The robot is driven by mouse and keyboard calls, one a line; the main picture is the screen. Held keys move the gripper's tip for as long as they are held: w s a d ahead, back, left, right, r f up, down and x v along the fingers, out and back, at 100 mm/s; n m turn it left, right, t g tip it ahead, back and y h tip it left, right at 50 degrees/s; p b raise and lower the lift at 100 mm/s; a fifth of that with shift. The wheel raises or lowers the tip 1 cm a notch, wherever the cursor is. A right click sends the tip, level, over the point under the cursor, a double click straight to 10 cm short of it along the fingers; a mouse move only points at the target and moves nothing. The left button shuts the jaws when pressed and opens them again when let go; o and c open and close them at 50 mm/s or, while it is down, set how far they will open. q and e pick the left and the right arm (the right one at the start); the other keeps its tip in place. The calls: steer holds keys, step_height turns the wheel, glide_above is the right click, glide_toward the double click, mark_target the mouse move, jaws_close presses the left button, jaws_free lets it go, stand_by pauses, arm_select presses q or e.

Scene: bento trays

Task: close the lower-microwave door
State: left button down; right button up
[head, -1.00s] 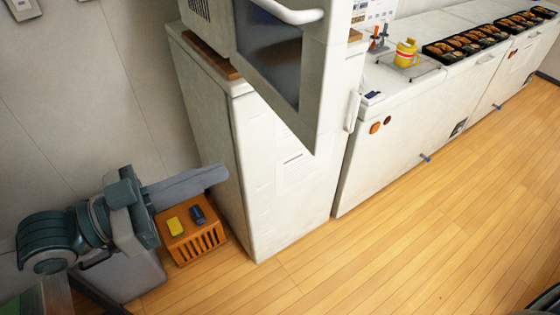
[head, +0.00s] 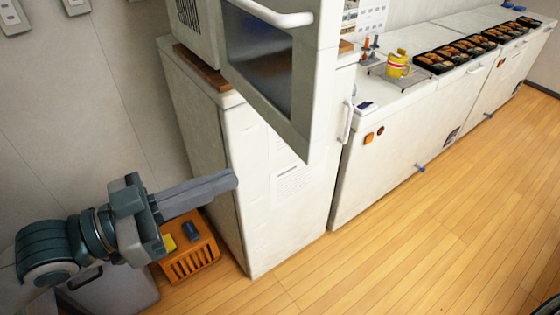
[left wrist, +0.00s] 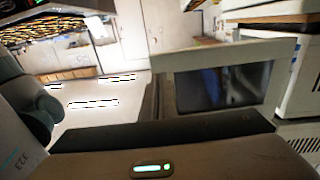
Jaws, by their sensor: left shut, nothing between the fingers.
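The lower-microwave door (head: 318,95) stands open in the head view, swung out from the microwave body (head: 195,35) over the front of the white cabinet. It has a white frame, a dark window and a white bar handle (head: 265,14). The top of the microwave is cut off. My left gripper (head: 234,179) is shut and empty, below and left of the door, in front of the cabinet's side in the picture. In the left wrist view the open door (left wrist: 210,58) with its dark window lies beyond my gripper. My right gripper is not in view.
The white cabinet (head: 250,200) bears the microwave on a brown board. An orange crate (head: 190,265) with a yellow and a dark item stands below my left gripper. A counter (head: 390,115) with a yellow cup and bento trays runs right. The wooden floor is clear.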

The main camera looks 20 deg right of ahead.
mark_target(298, 151)
arm_select(q)
steer(key=p+x, duration=0.3)
steer(key=x, duration=0.6)
steer(key=shift+w+d+r, duration=0.1)
steer(key=shift+d+r, duration=0.05)
steer(key=shift+d, duration=0.2)
steer(key=shift+w+d, duration=0.2)
steer(key=shift+d, duration=0.5)
steer(key=shift+d, duration=0.1)
